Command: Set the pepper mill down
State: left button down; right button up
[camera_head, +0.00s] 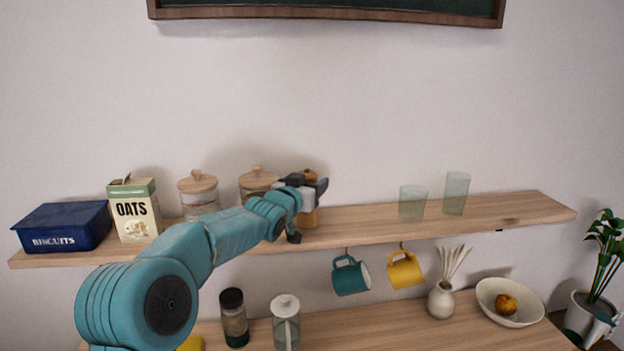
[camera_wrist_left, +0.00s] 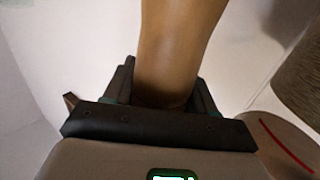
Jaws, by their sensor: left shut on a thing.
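The wooden pepper mill (camera_head: 309,218) is upright at the shelf, its brown top showing above my left gripper (camera_head: 306,190). My left gripper is shut on it. In the left wrist view the brown body of the mill (camera_wrist_left: 175,50) stands between the fingers of the left gripper (camera_wrist_left: 160,95). In the head view its lower end is over the wooden shelf (camera_head: 370,227); I cannot tell whether it touches the board. A grey-white piece at the lower right edge looks like part of my right gripper (camera_head: 602,326); its fingers are not clear.
Two lidded jars (camera_head: 198,195) (camera_head: 257,183), an oats box (camera_head: 134,212) and a blue biscuit tin (camera_head: 64,227) stand left of the mill. Two glasses (camera_head: 412,203) (camera_head: 456,193) stand to the right, with bare shelf between. Mugs (camera_head: 351,277) (camera_head: 405,270) hang below.

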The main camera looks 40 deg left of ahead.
pick_arm(q)
jog(key=shift+w+a+f, duration=0.1)
jog(key=shift+w+f, duration=0.1)
jog(key=shift+f, duration=0.05)
jog(key=shift+f+b, duration=0.5)
jog(key=shift+b, duration=0.15)
jog(key=c, duration=0.8)
grip_release()
jog(key=o, duration=0.5)
jog(key=shift+w, duration=0.2)
jog(key=shift+s+f, duration=0.15)
jog(key=shift+s, duration=0.05)
jog(key=shift+s+d+b, duration=0.25)
jog(key=shift+s+b, duration=0.1)
jog(key=shift+b, duration=0.1)
jog(key=b+v, duration=0.4)
jog(key=v, duration=1.1)
jog(key=shift+d, duration=0.1)
pick_arm(e)
notch_tip(320, 180, down, 6)
jog(key=shift+w+f, duration=0.25)
